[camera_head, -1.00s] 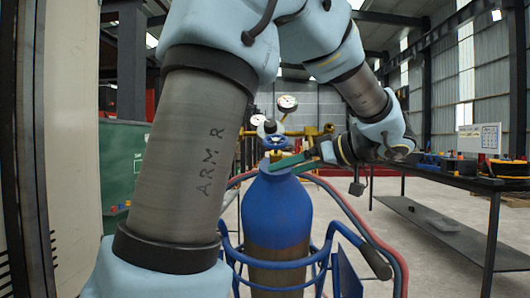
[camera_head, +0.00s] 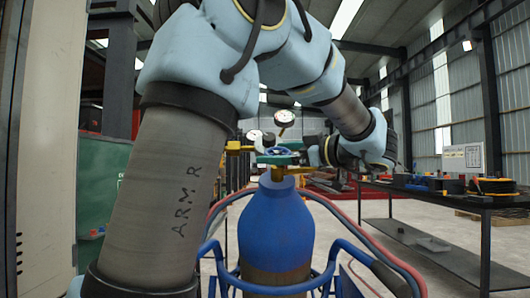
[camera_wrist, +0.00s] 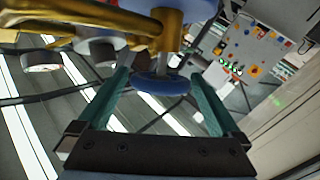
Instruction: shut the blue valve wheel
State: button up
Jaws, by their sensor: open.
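The blue valve wheel (camera_head: 274,151) sits on the brass valve at the top of the blue gas cylinder (camera_head: 275,220). My gripper (camera_head: 276,156) reaches in from the right at wheel height, with its green fingers partly hiding the wheel.
Pressure gauges (camera_head: 284,118) and brass fittings stand close behind the wheel. Red and blue hoses and a blue frame (camera_head: 325,262) surround the cylinder. A dark workbench (camera_head: 450,196) with tools is at right. A green cabinet (camera_head: 98,190) is at left.

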jog(key=shift+x, duration=1.9)
jog(key=shift+c, duration=0.4)
jog(key=shift+f, duration=0.1)
jog(key=c, duration=1.1)
